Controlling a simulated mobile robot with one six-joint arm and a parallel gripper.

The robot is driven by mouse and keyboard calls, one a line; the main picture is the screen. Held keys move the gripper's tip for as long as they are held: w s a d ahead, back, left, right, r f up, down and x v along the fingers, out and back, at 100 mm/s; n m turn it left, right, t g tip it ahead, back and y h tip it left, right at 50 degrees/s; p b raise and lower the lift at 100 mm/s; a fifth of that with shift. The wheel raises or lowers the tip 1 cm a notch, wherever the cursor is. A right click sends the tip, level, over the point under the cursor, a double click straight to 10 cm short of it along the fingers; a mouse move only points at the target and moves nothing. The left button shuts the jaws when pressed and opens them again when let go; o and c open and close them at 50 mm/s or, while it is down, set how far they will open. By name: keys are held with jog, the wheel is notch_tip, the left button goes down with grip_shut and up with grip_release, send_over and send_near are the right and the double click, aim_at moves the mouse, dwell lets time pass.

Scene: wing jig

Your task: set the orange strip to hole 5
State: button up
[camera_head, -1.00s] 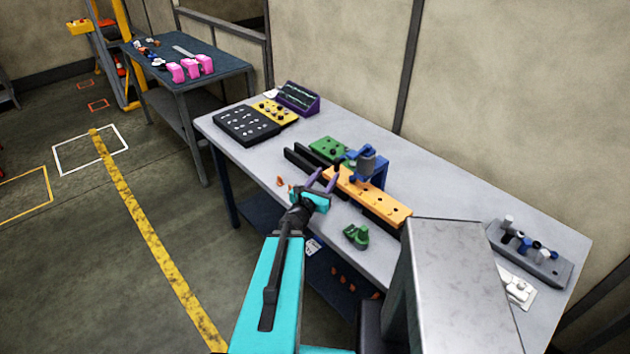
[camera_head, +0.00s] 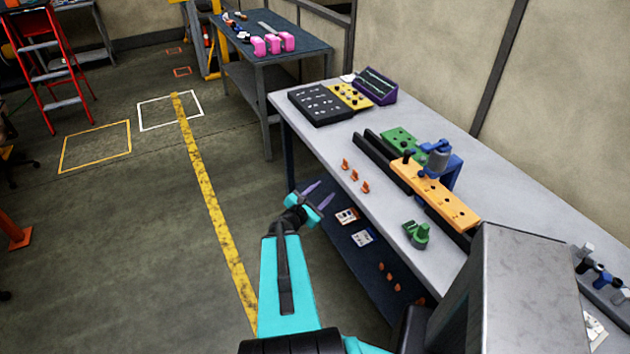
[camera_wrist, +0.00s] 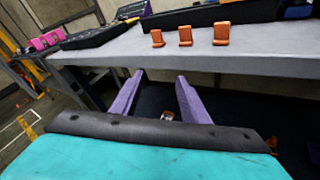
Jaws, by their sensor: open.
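The orange strip (camera_head: 436,193) lies along the black rail on the grey workbench, with a row of dark holes on its top. A blue clamp-like fixture with a grey cylinder (camera_head: 438,157) stands over its far part. I cannot tell which hole is hole 5. My gripper (camera_head: 316,190) is open and empty, off the front edge of the bench, left of the strip and apart from it. In the wrist view its two purple fingers (camera_wrist: 156,98) point at the space below the bench top. The strip is not clearly visible there.
Small orange clips (camera_head: 354,176) stand near the bench's front edge, and also in the wrist view (camera_wrist: 185,36). A green part (camera_head: 416,235) sits nearer me. A black panel (camera_head: 321,105) lies at the far end. The lower shelf holds cards and orange pieces.

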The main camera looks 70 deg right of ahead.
jog(key=w+a+f+m+y+b, duration=0.2)
jog(key=w+a+f+m+y, duration=0.3)
jog(key=a+f, duration=0.8)
jog(key=w+a+f+m+y+b, duration=0.25)
jog(key=w+a+f, duration=0.35)
jog(key=a+f, duration=0.65)
jog(key=s+a+f+m+g+y+b, duration=0.1)
jog(key=s+a+f+y, duration=0.1)
jog(key=a, duration=1)
jog(key=s+a+f+m+g+y+b, duration=0.1)
jog(key=a+f+y, duration=0.2)
jog(key=a, duration=1)
jog(key=s+a+f+m+g+y+b, duration=0.1)
jog(key=s+a+f+m+y, duration=0.1)
jog(key=a, duration=1.1)
notch_tip(320, 180, down, 2)
jog(key=shift+s+a+f+y, duration=0.25)
jog(key=shift+s+y, duration=0.05)
jog(key=shift+y, duration=0.25)
jog(key=shift+c, duration=1.2)
jog(key=shift+d, duration=0.1)
